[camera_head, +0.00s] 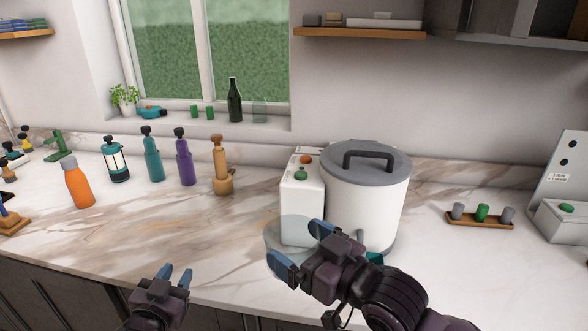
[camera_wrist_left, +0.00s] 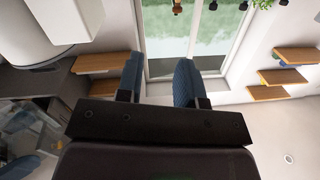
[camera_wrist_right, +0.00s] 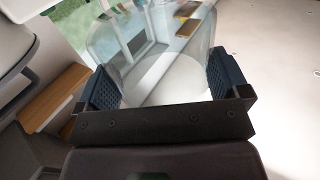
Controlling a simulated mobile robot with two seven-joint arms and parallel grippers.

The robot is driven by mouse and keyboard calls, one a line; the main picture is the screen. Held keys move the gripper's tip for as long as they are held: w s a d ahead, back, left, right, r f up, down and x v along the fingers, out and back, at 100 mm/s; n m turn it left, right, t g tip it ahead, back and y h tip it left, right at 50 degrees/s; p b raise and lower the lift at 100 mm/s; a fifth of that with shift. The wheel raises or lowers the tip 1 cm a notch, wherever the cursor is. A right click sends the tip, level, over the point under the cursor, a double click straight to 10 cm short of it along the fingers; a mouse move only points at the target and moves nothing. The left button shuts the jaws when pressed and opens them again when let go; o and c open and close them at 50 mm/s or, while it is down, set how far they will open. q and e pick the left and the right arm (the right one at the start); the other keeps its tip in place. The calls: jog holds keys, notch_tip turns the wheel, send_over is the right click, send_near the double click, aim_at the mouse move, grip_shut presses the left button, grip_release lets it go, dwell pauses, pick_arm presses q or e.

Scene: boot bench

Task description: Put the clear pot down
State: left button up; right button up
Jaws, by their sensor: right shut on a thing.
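The clear pot (camera_head: 276,240) is see-through and faint, in front of the white box in the head view. My right gripper (camera_head: 301,246) is shut on it, with one blue finger on each side. In the right wrist view the clear pot (camera_wrist_right: 160,65) fills the space between the fingers (camera_wrist_right: 163,88). I cannot tell whether its base touches the counter. My left gripper (camera_head: 176,279) is open and empty near the front edge of the counter; the left wrist view shows a clear gap between its fingers (camera_wrist_left: 160,80).
A marbled counter (camera_head: 120,220) has free room at its left middle. A white cooker with a grey lid (camera_head: 350,200) and a white box (camera_head: 298,195) stand right behind the pot. Several bottles, including an orange one (camera_head: 77,185), stand at left. A wooden tray (camera_head: 460,222) lies at right.

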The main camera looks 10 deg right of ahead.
pick_arm(q)
jog(key=w+d+r+m+h, duration=0.3)
jog(key=d+r+m+h, duration=0.5)
jog(key=r, duration=0.6)
jog(key=w+d+r+m+h, duration=0.35)
jog(key=d+r+m, duration=0.25)
jog(key=d+r, duration=0.6)
jog(key=s+d+r+m+g+h, duration=0.3)
jog(key=d+r+m+g+h, duration=0.1)
jog(key=r+m+g, duration=0.25)
jog(key=s+d+r+m+g+h, duration=0.35)
jog(key=r+m+g+h, duration=0.2)
jog(key=m, duration=0.25)
jog(key=s+d+r+m+g+y, duration=0.3)
jog(key=s+d+m+g+y, duration=0.2)
jog(key=s+d+m+g, duration=0.6)
jog(key=m+t+y, duration=0.6)
jog(key=m+y, duration=0.5)
jog(key=y, duration=0.9)
send_near(294, 237)
notch_tip(294, 237, down, 8)
jog(key=shift+w+f, duration=0.1)
jog(key=shift+w, duration=0.05)
jog(key=shift+c, duration=0.4)
